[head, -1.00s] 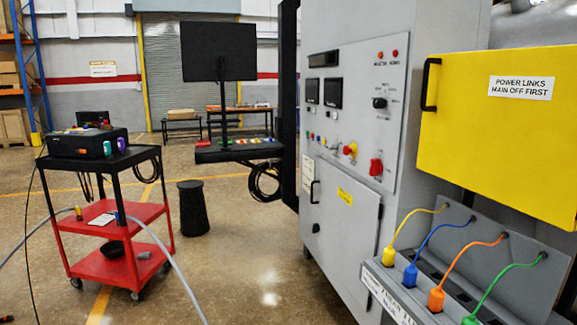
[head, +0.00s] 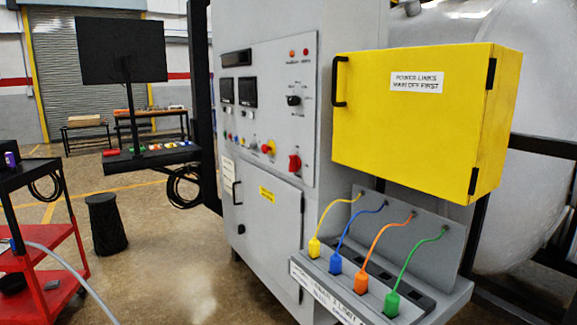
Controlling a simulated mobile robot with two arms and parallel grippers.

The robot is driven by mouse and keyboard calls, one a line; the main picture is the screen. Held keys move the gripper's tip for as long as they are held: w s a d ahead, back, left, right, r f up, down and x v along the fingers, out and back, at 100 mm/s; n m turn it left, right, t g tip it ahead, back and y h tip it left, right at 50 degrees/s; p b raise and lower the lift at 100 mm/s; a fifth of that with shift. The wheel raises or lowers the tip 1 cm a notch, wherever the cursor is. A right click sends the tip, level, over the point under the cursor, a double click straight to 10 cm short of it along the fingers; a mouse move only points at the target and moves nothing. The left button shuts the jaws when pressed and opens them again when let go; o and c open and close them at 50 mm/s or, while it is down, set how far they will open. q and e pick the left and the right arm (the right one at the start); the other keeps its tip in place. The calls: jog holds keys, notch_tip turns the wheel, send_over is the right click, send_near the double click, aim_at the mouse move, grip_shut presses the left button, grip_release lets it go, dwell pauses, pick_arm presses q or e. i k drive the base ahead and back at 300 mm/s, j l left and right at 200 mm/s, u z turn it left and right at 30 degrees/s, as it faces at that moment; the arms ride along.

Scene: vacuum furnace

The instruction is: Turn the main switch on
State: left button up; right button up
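The grey control cabinet (head: 228,150) stands in the middle of the head view, its panel facing left of me. A red knob (head: 294,163) sits low on the right of the panel and looks like the main switch; its label and exact position are too small to read. A red and yellow button (head: 268,147) is to its left. A black rotary knob (head: 293,100) is above it, under two small lamps, red and orange. Neither of my grippers shows in the head view.
A yellow box (head: 415,125) labelled "POWER LINKS MAIN OFF FIRST" juts out right of the panel. Below it, several coloured plugs with cables sit in a grey sloped tray (head: 445,290). A red and black cart (head: 45,245) and a black bin (head: 105,224) stand left. The floor before the cabinet is clear.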

aim_at(295, 163)
jog(key=i+j, duration=0.3)
jog(key=i+j+z, duration=0.15)
jog(key=j, duration=0.25)
jog(key=i+j+z, duration=0.25)
jog(key=i+j, duration=0.15)
jog(key=j, duration=0.2)
jog(key=i+j+z, duration=0.2)
jog(key=i+j, duration=0.2)
jog(key=j, duration=0.25)
jog(key=i+j+z, duration=0.15)
jog(key=j, duration=0.2)
jog(key=i+j+z, duration=0.1)
jog(key=j, duration=0.3)
jog(key=i+j+z, duration=0.1)
jog(key=j, duration=0.25)
jog(key=i+j+z, duration=0.1)
jog(key=j, duration=0.3)
jog(key=i, duration=0.1)
